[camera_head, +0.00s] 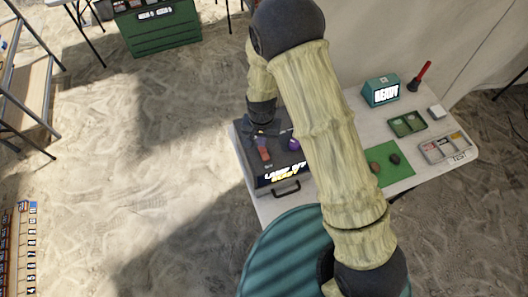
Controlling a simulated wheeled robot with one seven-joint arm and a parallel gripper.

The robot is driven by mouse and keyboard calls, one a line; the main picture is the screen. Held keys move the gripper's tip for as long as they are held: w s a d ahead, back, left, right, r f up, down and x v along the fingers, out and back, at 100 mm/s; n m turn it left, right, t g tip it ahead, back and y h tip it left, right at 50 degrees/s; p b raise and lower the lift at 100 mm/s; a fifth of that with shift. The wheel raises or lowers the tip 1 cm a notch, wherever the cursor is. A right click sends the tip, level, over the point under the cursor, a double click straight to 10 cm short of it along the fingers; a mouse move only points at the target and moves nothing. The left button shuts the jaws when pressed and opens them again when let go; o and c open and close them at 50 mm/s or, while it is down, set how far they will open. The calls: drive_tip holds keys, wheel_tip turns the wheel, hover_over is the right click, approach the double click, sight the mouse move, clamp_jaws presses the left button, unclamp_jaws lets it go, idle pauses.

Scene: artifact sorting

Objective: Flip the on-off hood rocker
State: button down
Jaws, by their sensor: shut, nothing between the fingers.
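The hood (276,173) is a dark grey box at the left end of the white table. Its front carries lit white and yellow lettering that seems to read "LAMP OFF" and "DUST", with a black handle below. A small red-orange piece (264,153) on the hood may be the on-off rocker; it is too small to tell. A purple round piece (294,144) sits to its right. My gripper (262,131) is shut and empty, pointing down over the hood's back part, just behind the red piece. I cannot tell whether it touches anything.
My arm hides the table's middle. On the white table (436,166) are a green mat (397,175) with dark lumps, green (407,124) and grey (443,147) trays, a teal display box (381,91) and a red-handled tool (422,75).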

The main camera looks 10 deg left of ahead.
drive_tip(key=shift+f+b, duration=0.7)
drive_tip(key=shift+f, duration=0.35)
idle(0.6)
drive_tip(key=shift+r+p, duration=2.55)
drive_tip(key=shift+r, duration=1)
drive_tip(key=d+r+t+b, duration=0.1)
drive_tip(key=d+r+b, duration=0.1)
drive_tip(key=d+r, duration=0.35)
drive_tip(key=d+r+b, duration=0.2)
drive_tip(key=d+r, duration=0.1)
drive_tip(key=d, duration=0.6)
drive_tip(key=s+d+r+b, duration=0.1)
drive_tip(key=s+d+r, duration=0.1)
drive_tip(key=d, duration=0.3)
drive_tip(key=s+d+r+t+b, duration=0.1)
drive_tip(key=s+d+r, duration=0.1)
drive_tip(key=s+d, duration=0.3)
drive_tip(key=shift+d+r+t+b, duration=0.3)
drive_tip(key=shift+d+r+b, duration=0.1)
drive_tip(key=shift+d, duration=0.2)
